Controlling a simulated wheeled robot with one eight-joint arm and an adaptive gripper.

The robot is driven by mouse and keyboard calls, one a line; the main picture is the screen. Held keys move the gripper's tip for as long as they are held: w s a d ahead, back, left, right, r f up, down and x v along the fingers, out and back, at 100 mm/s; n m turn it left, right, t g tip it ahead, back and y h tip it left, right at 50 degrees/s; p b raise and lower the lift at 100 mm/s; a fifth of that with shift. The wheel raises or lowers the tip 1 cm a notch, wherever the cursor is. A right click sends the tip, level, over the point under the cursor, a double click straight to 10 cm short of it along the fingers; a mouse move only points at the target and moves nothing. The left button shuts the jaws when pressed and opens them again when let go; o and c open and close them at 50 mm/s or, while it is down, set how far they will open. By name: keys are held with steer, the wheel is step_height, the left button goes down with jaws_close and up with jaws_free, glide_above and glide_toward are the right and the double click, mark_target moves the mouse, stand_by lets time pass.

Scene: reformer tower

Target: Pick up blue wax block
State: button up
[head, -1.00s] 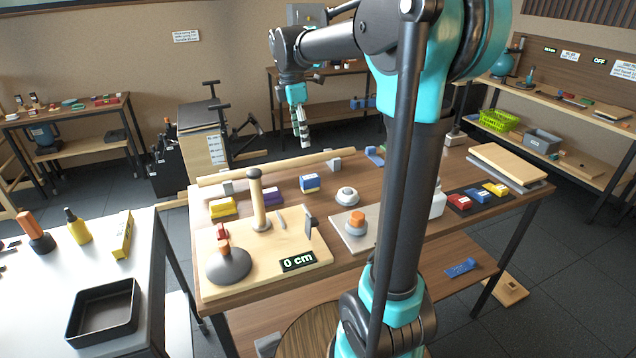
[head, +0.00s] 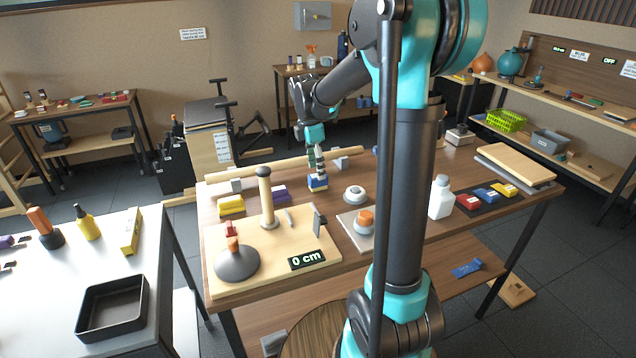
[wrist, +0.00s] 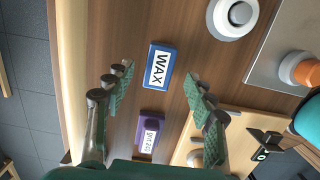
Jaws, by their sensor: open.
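The blue wax block (wrist: 160,67) lies on the wooden table, its white label reading WAX in the wrist view. It also shows in the head view (head: 317,183), directly below the fingertips. My gripper (wrist: 160,80) is open, with one green-padded finger on each side of the block and clear gaps between. In the head view my gripper (head: 316,165) points down at the block and partly covers it. Whether the fingertips are level with the block's sides or just above it, I cannot tell.
A purple grit block (wrist: 151,135) lies close beside the wax block. A white ring-shaped part (head: 354,195) stands to the right. A yellow block (head: 231,205) and a wooden board with a peg (head: 267,200) are to the left. A long wooden rod (head: 262,166) runs behind.

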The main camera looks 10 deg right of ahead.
steer(key=f, duration=0.5)
steer(key=shift+w+d, duration=0.1)
steer(key=shift+d, duration=0.15)
jaws_close()
steer(key=shift+r, duration=0.1)
step_height(320, 180, up, 20)
stand_by(0.7)
steer(key=c, duration=0.7)
jaws_free()
steer(key=c, duration=0.4)
